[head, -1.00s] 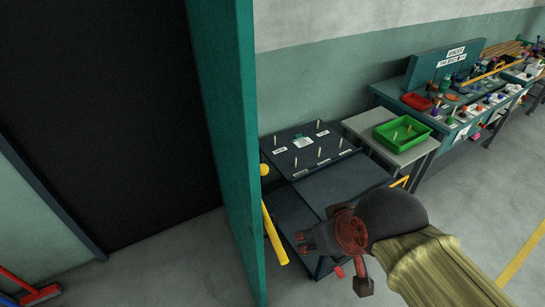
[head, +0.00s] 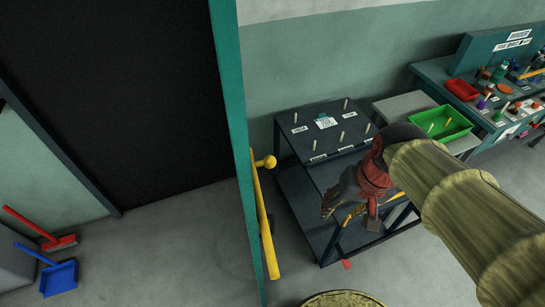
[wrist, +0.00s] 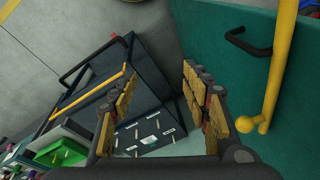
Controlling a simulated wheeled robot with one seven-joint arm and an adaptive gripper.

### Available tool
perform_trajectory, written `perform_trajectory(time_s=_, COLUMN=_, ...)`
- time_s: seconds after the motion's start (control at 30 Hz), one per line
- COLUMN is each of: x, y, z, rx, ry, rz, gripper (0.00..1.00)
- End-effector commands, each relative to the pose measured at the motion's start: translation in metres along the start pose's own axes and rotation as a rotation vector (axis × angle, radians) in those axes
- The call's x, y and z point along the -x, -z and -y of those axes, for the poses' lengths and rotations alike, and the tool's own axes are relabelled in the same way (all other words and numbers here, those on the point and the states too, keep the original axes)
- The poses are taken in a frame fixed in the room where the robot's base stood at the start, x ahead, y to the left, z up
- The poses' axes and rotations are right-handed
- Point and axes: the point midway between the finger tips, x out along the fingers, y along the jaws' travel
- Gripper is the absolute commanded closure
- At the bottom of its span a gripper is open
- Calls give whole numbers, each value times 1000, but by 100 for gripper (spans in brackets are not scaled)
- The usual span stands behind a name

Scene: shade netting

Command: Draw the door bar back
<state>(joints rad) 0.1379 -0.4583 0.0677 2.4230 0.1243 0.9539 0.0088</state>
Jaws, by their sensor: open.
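The teal door (head: 234,120) stands open, seen almost edge-on in the head view. The yellow door bar (head: 265,230) runs along its right face, with a yellow ball knob (head: 268,162) near its upper end. In the wrist view the bar (wrist: 281,60) and knob (wrist: 262,124) are at the right, against the door's face (wrist: 225,70). My gripper (head: 336,203) is to the right of the bar, apart from it. In the wrist view my gripper (wrist: 158,78) has its fingers spread with nothing between them.
A black handle (wrist: 248,42) is on the door near the bar. A dark trolley (head: 322,118) with pegs stands behind my gripper, with a green tray (head: 440,122) beyond. A red broom (head: 58,243) and blue dustpan (head: 58,278) are at the left. Floor before the doorway is clear.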

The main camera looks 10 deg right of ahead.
Motion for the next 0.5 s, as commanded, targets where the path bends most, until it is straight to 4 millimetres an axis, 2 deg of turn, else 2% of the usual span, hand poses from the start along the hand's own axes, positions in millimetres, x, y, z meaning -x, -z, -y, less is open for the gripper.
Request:
perform_trajectory(time_s=0.27, x=-52, y=-1, z=7, rx=-230, ry=108, rz=275, gripper=53)
perform_trajectory(time_s=0.5, x=-92, y=6, z=34, rx=-521, ry=292, rz=571, gripper=53)
